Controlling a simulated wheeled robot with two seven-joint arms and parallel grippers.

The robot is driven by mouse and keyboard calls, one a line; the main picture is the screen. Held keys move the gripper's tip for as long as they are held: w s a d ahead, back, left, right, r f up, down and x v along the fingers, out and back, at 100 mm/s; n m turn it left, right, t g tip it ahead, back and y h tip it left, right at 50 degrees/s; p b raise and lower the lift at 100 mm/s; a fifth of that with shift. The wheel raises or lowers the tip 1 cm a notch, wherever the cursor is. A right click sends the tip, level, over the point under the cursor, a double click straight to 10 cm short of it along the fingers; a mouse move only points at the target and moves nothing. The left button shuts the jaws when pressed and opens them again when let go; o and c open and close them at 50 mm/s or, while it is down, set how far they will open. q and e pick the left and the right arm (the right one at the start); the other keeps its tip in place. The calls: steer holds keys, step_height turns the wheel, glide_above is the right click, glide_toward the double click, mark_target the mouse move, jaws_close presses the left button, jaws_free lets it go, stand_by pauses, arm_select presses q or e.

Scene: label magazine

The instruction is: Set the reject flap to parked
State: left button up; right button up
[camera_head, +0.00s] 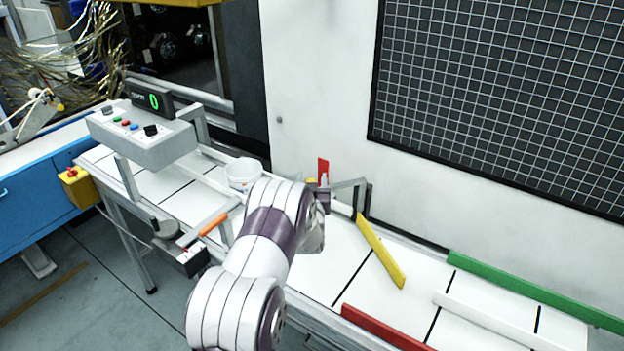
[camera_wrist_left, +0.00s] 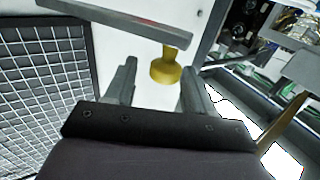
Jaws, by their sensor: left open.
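The reject flap appears to be the yellow bar (camera_head: 380,250), lying slantwise across the white belt in the head view. Its upper-left end is by a dark post beside the wall. A grey lever (camera_wrist_left: 125,22) with a yellow knob (camera_wrist_left: 165,68) shows in the left wrist view. My left gripper (camera_wrist_left: 158,76) is open, with the knob in view between its fingers, apart from both. In the head view my left arm hides most of its gripper, near the grey bracket by the post. I cannot tell the lever's link to the bar. My right gripper is not in view.
A green rail (camera_head: 530,288), a white rail (camera_head: 490,320) and a red rail (camera_head: 385,328) lie along the belt's right part. A white tub (camera_head: 244,173) and a control box (camera_head: 143,137) stand further left. A meshed panel (camera_head: 500,95) is on the wall behind.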

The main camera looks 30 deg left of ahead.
arm_select(q)
steer(key=shift+w+a+f, duration=0.4)
steer(key=shift+w+a, duration=0.05)
steer(key=shift+a, duration=0.05)
steer(key=shift+s+d+r, duration=0.15)
steer(key=shift+d+r, duration=0.05)
steer(key=c, duration=0.7)
jaws_close()
steer(key=shift+a, duration=0.1)
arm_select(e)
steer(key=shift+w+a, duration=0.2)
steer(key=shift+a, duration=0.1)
arm_select(q)
steer(key=shift+s+d+n+g+y, duration=0.3)
steer(key=shift+d+n+y, duration=0.1)
steer(key=shift+d+y, duration=0.1)
steer(key=s+d+n+g+y+b, duration=0.3)
steer(key=d+n+g+y, duration=0.3)
steer(key=d+g+y, duration=0.1)
steer(key=shift+d+r+n+g, duration=0.2)
steer(key=shift+d+n+g, duration=0.1)
steer(key=shift+d, duration=0.25)
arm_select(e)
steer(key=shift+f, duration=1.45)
